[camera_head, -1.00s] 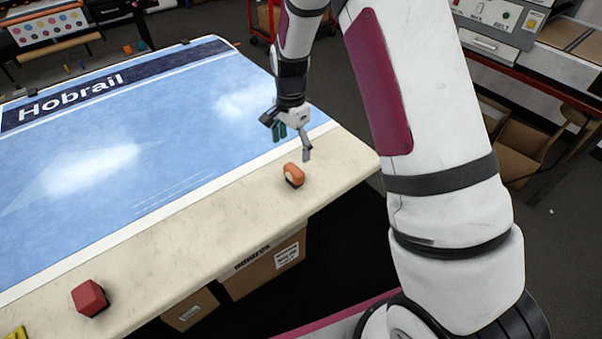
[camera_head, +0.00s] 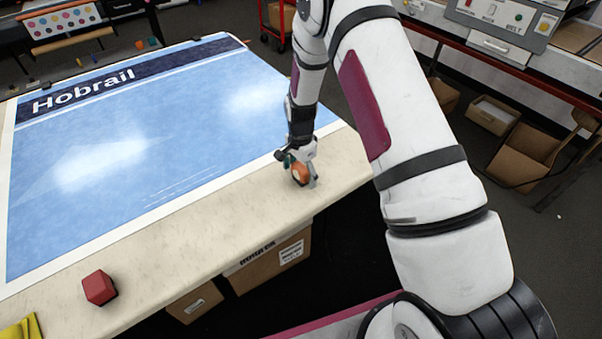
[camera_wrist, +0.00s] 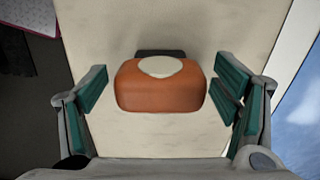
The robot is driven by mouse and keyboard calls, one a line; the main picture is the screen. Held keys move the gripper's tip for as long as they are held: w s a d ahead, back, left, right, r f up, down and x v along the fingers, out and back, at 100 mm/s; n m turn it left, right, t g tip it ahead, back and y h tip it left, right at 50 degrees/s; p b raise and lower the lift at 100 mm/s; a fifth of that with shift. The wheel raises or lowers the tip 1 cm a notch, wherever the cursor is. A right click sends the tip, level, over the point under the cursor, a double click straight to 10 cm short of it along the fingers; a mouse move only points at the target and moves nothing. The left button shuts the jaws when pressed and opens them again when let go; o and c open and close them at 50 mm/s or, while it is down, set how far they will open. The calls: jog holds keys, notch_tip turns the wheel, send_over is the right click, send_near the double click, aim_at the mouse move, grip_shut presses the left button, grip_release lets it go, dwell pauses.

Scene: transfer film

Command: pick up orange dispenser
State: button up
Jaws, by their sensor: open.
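The orange dispenser (camera_head: 300,174) is on the cream table top near its front right edge. In the wrist view the orange dispenser (camera_wrist: 161,92) shows a pale round patch on top and a dark part behind it. My gripper (camera_head: 301,173) is down at the dispenser in the head view, partly covering it. In the wrist view my gripper (camera_wrist: 165,95) is open, with one green-padded finger on each side of the dispenser. A gap shows between the dispenser and the left finger; the right finger is closer to it.
A blue "Hobrail" sheet (camera_head: 190,140) covers much of the table (camera_head: 200,238). A red block (camera_head: 99,287) and a yellow item (camera_head: 22,329) lie at the table's near left. Cardboard boxes (camera_head: 270,265) stand below the front edge. The table between block and dispenser is clear.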

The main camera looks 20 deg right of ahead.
aim_at(301, 169)
jog(key=shift+f, duration=0.1)
jog(key=c, duration=1.3)
jog(key=shift+r, duration=0.5)
jog(key=r, duration=0.2)
jog(key=shift+s+a+r, duration=0.1)
jog(key=shift+s+r, duration=0.25)
jog(key=shift+s, duration=0.05)
jog(key=s, duration=0.5)
jog(key=s+a+r, duration=0.1)
jog(key=s, duration=0.9)
jog(key=shift+a+r, duration=0.15)
jog(key=shift+a, duration=0.2)
